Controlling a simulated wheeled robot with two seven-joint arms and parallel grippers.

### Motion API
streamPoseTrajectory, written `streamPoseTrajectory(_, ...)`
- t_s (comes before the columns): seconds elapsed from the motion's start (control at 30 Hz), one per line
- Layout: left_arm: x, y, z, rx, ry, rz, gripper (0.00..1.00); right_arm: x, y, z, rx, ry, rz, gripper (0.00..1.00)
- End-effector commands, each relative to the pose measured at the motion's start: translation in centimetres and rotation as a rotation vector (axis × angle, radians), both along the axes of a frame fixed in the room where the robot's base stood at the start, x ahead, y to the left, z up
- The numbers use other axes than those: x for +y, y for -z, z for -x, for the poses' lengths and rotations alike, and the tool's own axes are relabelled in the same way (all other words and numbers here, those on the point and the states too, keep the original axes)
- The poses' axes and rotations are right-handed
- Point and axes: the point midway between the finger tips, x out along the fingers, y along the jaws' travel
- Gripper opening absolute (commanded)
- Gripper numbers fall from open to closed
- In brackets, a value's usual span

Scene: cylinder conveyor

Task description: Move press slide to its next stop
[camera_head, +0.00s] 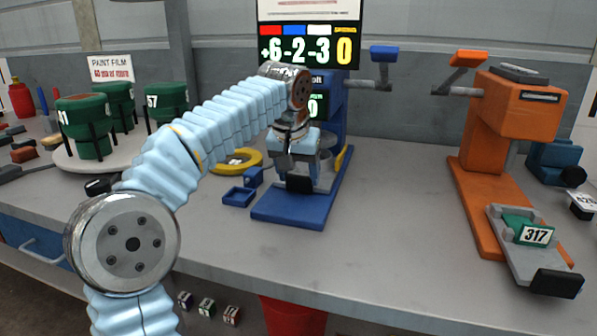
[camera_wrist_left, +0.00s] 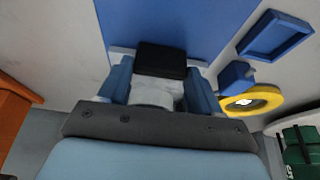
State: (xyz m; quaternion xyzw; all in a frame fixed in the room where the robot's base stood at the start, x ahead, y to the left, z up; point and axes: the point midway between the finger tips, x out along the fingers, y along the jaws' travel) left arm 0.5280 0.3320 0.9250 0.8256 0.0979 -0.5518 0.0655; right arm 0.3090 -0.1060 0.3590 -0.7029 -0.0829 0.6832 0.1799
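The blue press (camera_head: 334,100) stands in the middle of the bench on a blue base (camera_head: 285,208). Its slide has a black handle (camera_head: 299,184) at the near end, low over the base. My left gripper (camera_head: 301,172) is down at this handle. In the left wrist view the black handle (camera_wrist_left: 160,60) lies between the two blue fingers of my left gripper (camera_wrist_left: 159,88), with little or no gap at its sides. Whether the fingers press on it I cannot tell. The slide's rear part is hidden behind my gripper. My right gripper is not in view.
An orange press (camera_head: 525,105) at right has a slide with a green block marked 317 (camera_head: 530,233) and a black handle (camera_head: 557,283). A yellow ring (camera_head: 240,160) and small blue tray (camera_head: 238,196) lie left of the blue press. Green cylinders (camera_head: 85,115) stand on a round plate (camera_head: 75,163).

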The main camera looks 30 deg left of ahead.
Motion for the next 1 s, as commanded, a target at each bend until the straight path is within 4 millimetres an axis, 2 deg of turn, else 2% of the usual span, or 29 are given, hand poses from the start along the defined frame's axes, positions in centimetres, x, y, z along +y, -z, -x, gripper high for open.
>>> streamPoseTrajectory(0.03, 0.0, 0.0, 0.0, 0.0, 0.0, 0.0, 0.4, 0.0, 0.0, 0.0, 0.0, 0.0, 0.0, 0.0)
streamPoseTrajectory(0.23, 0.0, 0.0, 0.0, 0.0, 0.0, 0.0, 0.1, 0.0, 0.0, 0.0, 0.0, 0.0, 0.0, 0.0)
streamPoseTrajectory(0.43, -0.1, 0.1, 0.5, 0.0, 0.001, 0.0, 0.09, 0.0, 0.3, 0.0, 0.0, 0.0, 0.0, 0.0)
streamPoseTrajectory(0.57, -0.5, 0.2, 1.8, -0.002, 0.002, -0.001, 0.09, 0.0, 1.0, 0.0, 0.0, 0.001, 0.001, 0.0)
streamPoseTrajectory(1.0, -2.6, 0.2, 11.0, -0.002, 0.002, -0.001, 0.09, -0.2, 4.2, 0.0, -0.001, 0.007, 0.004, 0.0)
